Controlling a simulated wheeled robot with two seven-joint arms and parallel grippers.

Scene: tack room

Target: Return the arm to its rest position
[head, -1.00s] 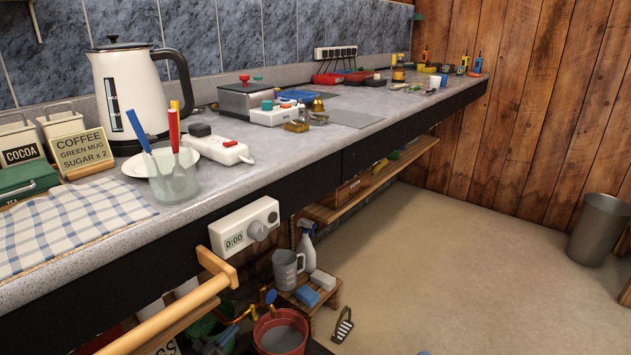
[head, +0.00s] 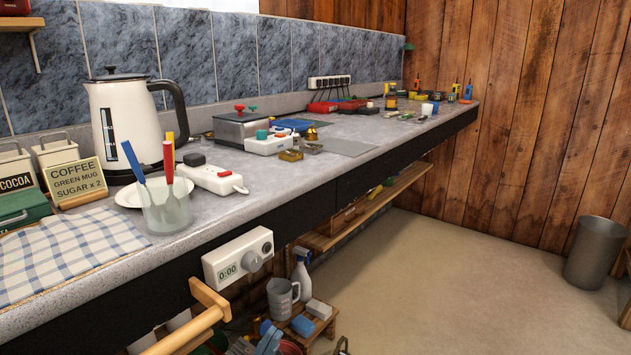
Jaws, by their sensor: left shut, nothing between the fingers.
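The rest of the left arm is hard to make out or out of frame. My right gripper is not in view.
The counter (head: 290,185) carries a kettle (head: 124,125), a utensil cup (head: 166,208) and a checked cloth (head: 65,258). A timer (head: 238,255) is on its front. A jug (head: 282,300) and spray bottle (head: 301,270) stand below.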

